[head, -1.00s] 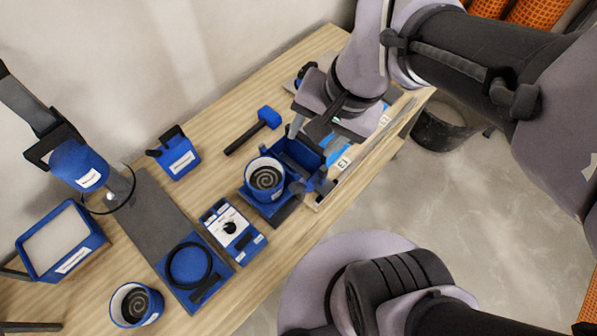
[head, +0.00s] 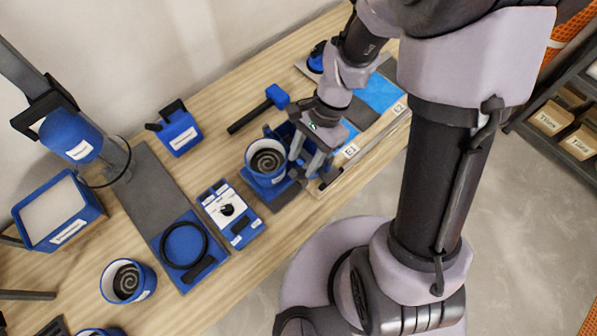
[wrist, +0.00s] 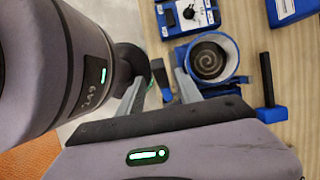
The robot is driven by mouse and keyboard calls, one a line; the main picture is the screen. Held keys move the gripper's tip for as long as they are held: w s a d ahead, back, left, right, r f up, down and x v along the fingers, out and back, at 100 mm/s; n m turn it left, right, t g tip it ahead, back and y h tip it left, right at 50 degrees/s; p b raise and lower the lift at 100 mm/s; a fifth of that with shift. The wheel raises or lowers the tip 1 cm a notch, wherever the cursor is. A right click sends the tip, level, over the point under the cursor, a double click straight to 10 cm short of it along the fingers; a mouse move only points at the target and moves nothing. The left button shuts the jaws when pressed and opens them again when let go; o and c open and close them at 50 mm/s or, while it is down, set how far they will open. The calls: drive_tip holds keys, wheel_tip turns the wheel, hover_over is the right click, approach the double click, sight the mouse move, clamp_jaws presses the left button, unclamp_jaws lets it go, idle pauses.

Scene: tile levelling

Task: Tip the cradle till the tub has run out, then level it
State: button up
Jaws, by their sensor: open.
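The tub (head: 267,156), white inside with a blue outside and a grey spiral surface in it, sits upright in the blue cradle (head: 270,132) on a dark base plate (head: 285,196). The tub also shows in the wrist view (wrist: 210,58), just beyond my fingers. My gripper (head: 303,166) points down at the right side of the cradle, its fingers apart and open. In the wrist view my gripper (wrist: 155,95) has one finger close beside the tub.
A dial box (head: 228,212) stands left of the cradle. A blue mallet (head: 262,106) lies behind it. A second tub (head: 127,281) stands at front left. Blue tiles (head: 380,93) lie in the lane at right, near labels E1 and E2. The table's front edge is close to the cradle.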

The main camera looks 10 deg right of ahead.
sight(299, 170)
drive_tip(key=b+x, duration=0.1)
drive_tip(key=x, duration=0.3)
drive_tip(key=shift+f, duration=0.15)
clamp_jaws()
idle(1.2)
